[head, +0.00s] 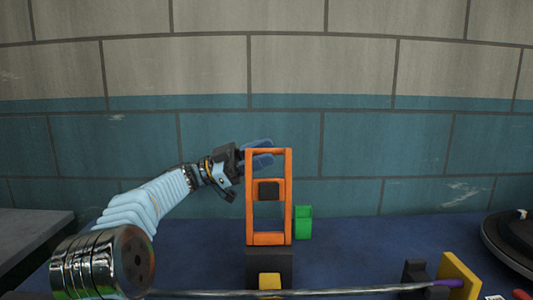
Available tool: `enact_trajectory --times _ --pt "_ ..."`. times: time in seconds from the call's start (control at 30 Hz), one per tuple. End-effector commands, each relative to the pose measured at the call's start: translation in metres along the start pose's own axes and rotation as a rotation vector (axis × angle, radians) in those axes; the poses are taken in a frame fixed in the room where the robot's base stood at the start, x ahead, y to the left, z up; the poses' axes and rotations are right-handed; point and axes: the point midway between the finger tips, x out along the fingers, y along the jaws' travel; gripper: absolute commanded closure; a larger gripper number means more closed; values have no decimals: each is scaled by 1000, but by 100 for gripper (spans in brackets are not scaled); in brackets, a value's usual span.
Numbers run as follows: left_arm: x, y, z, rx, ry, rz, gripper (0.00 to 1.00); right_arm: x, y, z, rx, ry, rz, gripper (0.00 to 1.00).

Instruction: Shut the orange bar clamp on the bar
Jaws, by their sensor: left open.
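The thin metal bar (350,291) runs level across the bottom, in front of this block. My left gripper (262,153) is open at the upper left of the clamp. One blue finger shows above the clamp's top edge, the other through the frame just below it; contact is unclear. My right gripper is not in view.
A shiny grooved cylinder (90,265) is at lower left. A yellow plate (458,275) and dark stand (415,273) are by the bar's purple right end. A dark disc (510,240) lies far right.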

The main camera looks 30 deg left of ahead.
Motion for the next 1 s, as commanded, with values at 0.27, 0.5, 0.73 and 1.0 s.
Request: enact_trajectory --times 0.27,0.5,0.73,1.0 --pt "15 0 0 1 0 0 58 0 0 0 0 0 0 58" --pt "15 0 0 1 0 0 67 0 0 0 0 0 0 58" --pt "15 0 -1 2 0 -1 100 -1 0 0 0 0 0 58" --pt "15 -1 -2 4 1 -3 100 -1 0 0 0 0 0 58"
